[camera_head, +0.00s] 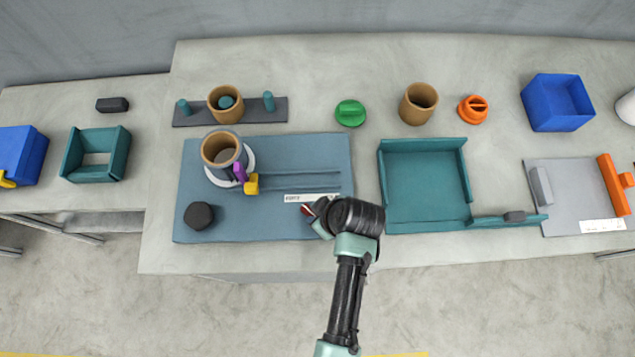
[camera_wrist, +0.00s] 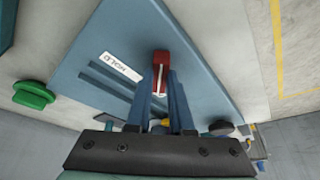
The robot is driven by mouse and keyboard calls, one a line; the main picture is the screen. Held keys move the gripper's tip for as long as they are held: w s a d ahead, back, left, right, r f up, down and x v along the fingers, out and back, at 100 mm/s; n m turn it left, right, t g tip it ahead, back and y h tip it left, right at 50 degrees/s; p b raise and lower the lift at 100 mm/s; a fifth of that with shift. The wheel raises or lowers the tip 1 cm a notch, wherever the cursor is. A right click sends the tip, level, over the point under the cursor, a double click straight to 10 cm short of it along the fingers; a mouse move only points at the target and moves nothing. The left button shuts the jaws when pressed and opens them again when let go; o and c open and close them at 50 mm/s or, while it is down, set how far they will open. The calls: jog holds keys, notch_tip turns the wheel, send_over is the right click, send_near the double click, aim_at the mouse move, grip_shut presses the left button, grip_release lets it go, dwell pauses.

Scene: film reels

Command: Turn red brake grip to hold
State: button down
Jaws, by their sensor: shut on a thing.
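The red brake grip (camera_wrist: 160,58) stands on the blue-grey base plate (camera_head: 260,230), near the plate's front right. In the wrist view it has a pale stripe along its length. My gripper (camera_wrist: 160,90) is shut on the grip, one finger on each side. In the head view only a small bit of red (camera_head: 309,214) shows beside my gripper; the wrist hides the rest. A white HOLD label (camera_wrist: 121,68) lies on the plate close to the grip; the label also shows in the head view (camera_head: 300,197).
On the same plate stand a brown reel cup on a white disc (camera_head: 249,158), a yellow block (camera_head: 252,185), a purple piece (camera_head: 239,172) and a black knob (camera_head: 199,215). A teal tray (camera_head: 425,190) lies close to my arm's right. A green knob (camera_head: 350,113) sits behind the plate.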

jog(key=shift+s+a+m, duration=0.1)
jog(key=shift+m, duration=0.2)
jog(key=m+p, duration=0.1)
jog(key=m+h+p, duration=0.1)
jog(key=m, duration=0.1)
jog(key=shift+s+a+r+t, duration=0.1)
jog(key=shift+a+r+t, duration=0.1)
jog(key=shift+t, duration=0.2)
jog(key=m, duration=0.1)
jog(key=m+h+p, duration=0.1)
jog(key=m, duration=0.1)
jog(key=m+h+p, duration=0.1)
jog(key=m, duration=0.1)
jog(key=shift+a+f+t, duration=0.1)
jog(key=shift+a+t, duration=0.2)
jog(key=m, duration=0.1)
jog(key=m+h, duration=0.1)
jog(key=m, duration=0.2)
jog(key=shift+a+f+h, duration=0.1)
jog(key=shift+a+h, duration=0.15)
jog(key=shift+h, duration=0.15)
jog(key=m, duration=0.1)
jog(key=m+h, duration=0.1)
jog(key=m, duration=0.1)
jog(key=m+g+b, duration=0.1)
jog(key=m, duration=0.1)
jog(key=shift+w+a+h, duration=0.2)
jog(key=shift+a+h, duration=0.05)
jog(key=shift+h, duration=0.05)
jog(key=shift+m+g, duration=0.3)
